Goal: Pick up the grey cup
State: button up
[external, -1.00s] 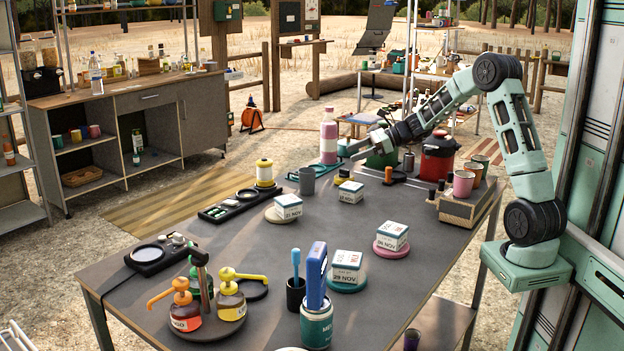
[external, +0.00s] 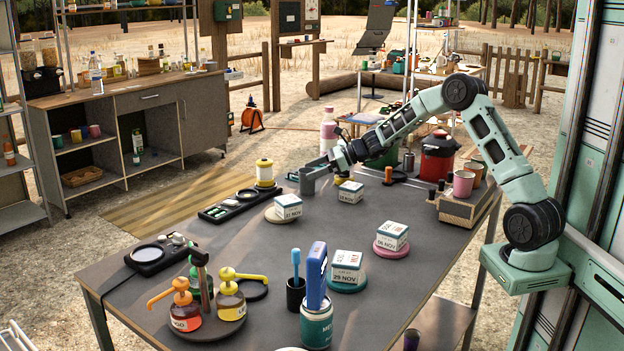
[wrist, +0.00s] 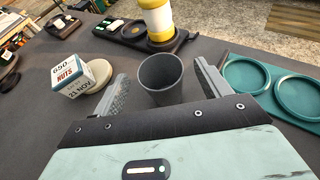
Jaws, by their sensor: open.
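The grey cup (external: 307,181) stands upright at the far left part of the dark table (external: 330,225). In the wrist view the grey cup (wrist: 160,80) sits between the two fingers of my gripper, its open top facing the camera. My gripper (external: 312,170) is open at the cup, with one finger on each side. In the wrist view there is a gap between the cup and each finger of the gripper (wrist: 160,85). I cannot tell how deep the fingers reach beside the cup.
A teal tray with round recesses (wrist: 243,76) lies close on the right. A yellow-and-white bottle (wrist: 157,20) on a black tray stands beyond the cup.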

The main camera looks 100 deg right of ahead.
jog(key=shift+x, duration=1.25)
jog(key=c, duration=1)
jog(key=shift+r, duration=0.1)
jog(key=shift+c, duration=0.2)
